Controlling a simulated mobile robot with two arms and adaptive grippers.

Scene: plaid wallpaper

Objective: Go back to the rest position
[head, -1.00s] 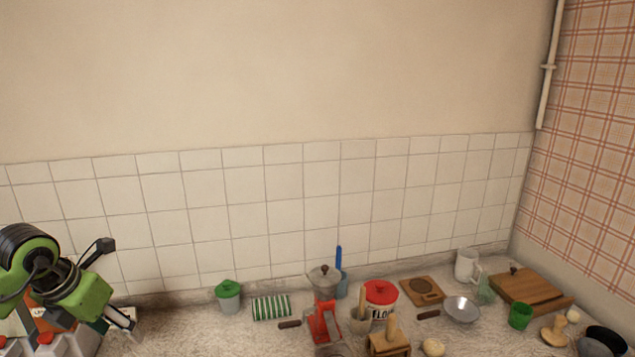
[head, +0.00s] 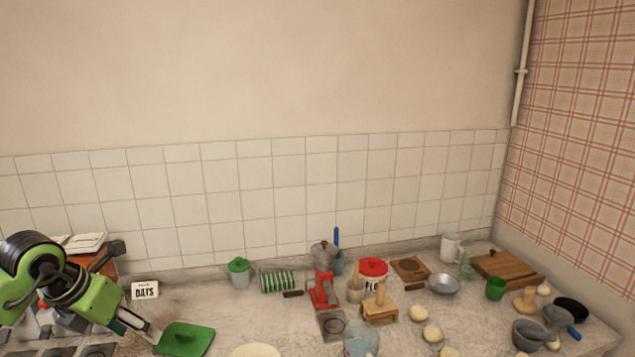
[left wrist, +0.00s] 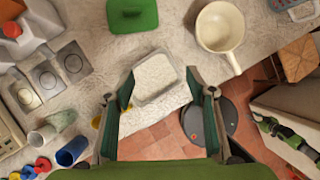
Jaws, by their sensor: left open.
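My left gripper (head: 152,338) comes in from the left in the head view, over the left part of the counter, with its tip beside a flat green item (head: 187,339). In the left wrist view its two fingers (left wrist: 162,88) stand wide apart. A white square dish (left wrist: 155,76) shows beyond and between them, and nothing is gripped. The green item also shows at the top of that view (left wrist: 132,14). My right gripper does not show clearly in any view.
In the left wrist view, a white handled pot (left wrist: 220,27) is near the counter edge, with tiled floor (left wrist: 160,136) below.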

